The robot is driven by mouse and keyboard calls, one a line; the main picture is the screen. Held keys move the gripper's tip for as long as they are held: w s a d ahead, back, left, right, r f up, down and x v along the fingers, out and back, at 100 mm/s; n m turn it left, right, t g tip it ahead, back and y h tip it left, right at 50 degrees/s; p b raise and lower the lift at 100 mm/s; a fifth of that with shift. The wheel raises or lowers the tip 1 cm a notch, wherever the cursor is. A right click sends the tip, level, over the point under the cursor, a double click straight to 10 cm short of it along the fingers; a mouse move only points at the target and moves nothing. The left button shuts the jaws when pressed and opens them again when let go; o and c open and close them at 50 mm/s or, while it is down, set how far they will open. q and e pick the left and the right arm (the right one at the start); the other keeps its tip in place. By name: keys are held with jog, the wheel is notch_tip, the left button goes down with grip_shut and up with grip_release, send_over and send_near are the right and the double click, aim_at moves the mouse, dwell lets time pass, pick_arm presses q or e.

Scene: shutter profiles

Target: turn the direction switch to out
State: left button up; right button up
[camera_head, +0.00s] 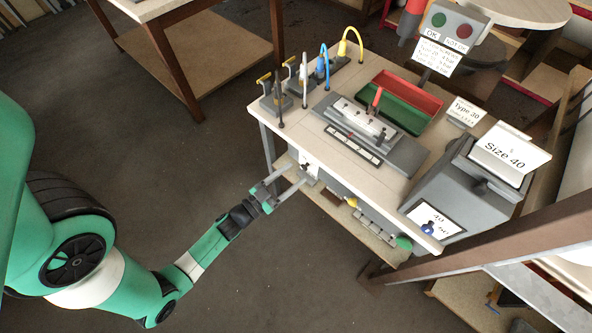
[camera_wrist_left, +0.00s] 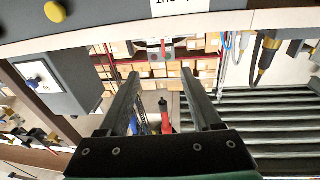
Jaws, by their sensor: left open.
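My left gripper (camera_head: 298,173) reaches in from the left to the front edge of the workbench. It is open, with its two fingers pointing at a small white panel (camera_head: 309,163) that carries a dark part, possibly the direction switch. The fingers partly cover that panel, and I cannot tell whether they touch it or which way the switch points. In the left wrist view the open fingers (camera_wrist_left: 160,76) have no switch clearly visible between them. A white label (camera_wrist_left: 180,6) with cut-off lettering shows at the top edge there. My right gripper is not in view.
The workbench (camera_head: 285,140) holds a grey fixture (camera_head: 395,152), a red and green tray (camera_head: 408,100) and a grey box with a "Size 40" sign (camera_head: 504,153). A yellow knob (camera_head: 352,202) and green knob (camera_head: 404,242) sit along its front. Floor left of the bench is clear.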

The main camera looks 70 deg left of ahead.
aim_at(302, 169)
pick_arm(q)
jog(key=s+f+n+g+y+b, duration=0.15)
jog(key=s+f+b, duration=0.3)
jog(key=f, duration=0.55)
jog(key=b+x, duration=0.1)
jog(key=x, duration=0.3)
jog(key=b+x, duration=0.1)
jog(key=x, duration=0.2)
jog(key=b+x, duration=0.1)
jog(key=x, duration=0.3)
jog(key=shift+w+a, duration=0.15)
jog(key=shift+a, duration=0.35)
jog(key=shift+r, duration=0.1)
grip_shut()
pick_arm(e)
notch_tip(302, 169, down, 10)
